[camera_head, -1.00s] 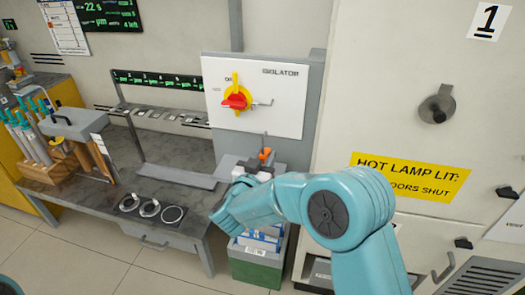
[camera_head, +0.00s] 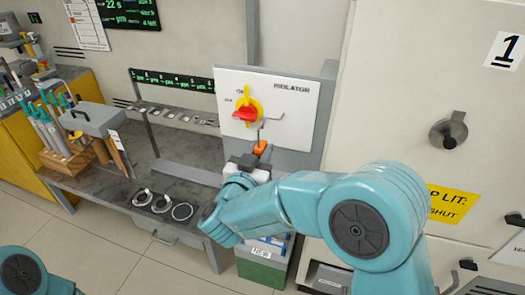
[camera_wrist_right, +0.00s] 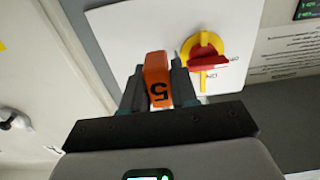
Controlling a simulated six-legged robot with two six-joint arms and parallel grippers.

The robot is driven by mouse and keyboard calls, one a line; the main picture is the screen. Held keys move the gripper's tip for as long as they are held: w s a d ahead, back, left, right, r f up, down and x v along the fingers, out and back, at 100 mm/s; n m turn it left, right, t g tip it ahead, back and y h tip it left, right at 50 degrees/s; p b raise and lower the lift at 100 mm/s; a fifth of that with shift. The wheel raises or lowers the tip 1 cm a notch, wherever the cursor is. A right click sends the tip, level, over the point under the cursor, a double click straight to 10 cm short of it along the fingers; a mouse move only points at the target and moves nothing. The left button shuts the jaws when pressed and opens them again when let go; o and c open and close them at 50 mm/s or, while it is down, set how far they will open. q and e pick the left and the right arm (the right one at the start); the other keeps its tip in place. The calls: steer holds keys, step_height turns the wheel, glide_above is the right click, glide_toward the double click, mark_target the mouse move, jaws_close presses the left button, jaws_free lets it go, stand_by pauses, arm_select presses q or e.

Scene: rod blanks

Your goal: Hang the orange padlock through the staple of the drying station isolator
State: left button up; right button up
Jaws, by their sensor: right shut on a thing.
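The orange padlock (camera_head: 260,148) is in my right gripper (camera_head: 257,158), upright, with a thin shackle pointing up. It stands in front of the lower edge of the white isolator panel (camera_head: 290,125). The panel has a red handle (camera_head: 246,113) on a yellow plate. The thin metal staple (camera_head: 272,117) sticks out right of the handle. The shackle top appears below and left of the staple; I cannot tell the depth gap. My left gripper is out of view.
A grey bench (camera_head: 185,170) with a slotted rack (camera_head: 180,115) and several rings stands left. A tool holder (camera_head: 75,160) is farther left. A large pale cabinet (camera_head: 410,80) with a round knob (camera_head: 448,131) stands right. A green bin (camera_head: 262,272) is below my right arm.

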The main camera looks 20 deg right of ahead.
mark_target(274, 132)
steer(key=shift+w+d+f, duration=0.1)
steer(key=shift+w+d, duration=0.25)
steer(key=shift+w, duration=0.2)
steer(key=shift+x, duration=0.95)
steer(key=shift+p+x, duration=0.4)
steer(key=shift+x, duration=1.8)
steer(key=shift+w+d+f, duration=0.1)
steer(key=shift+w+d, duration=0.15)
steer(key=shift+w, duration=0.05)
steer(key=shift+f+b, duration=0.8)
steer(key=shift+f, duration=0.05)
steer(key=shift+a, duration=0.1)
steer(key=o, duration=1.1)
steer(key=shift+s, duration=0.15)
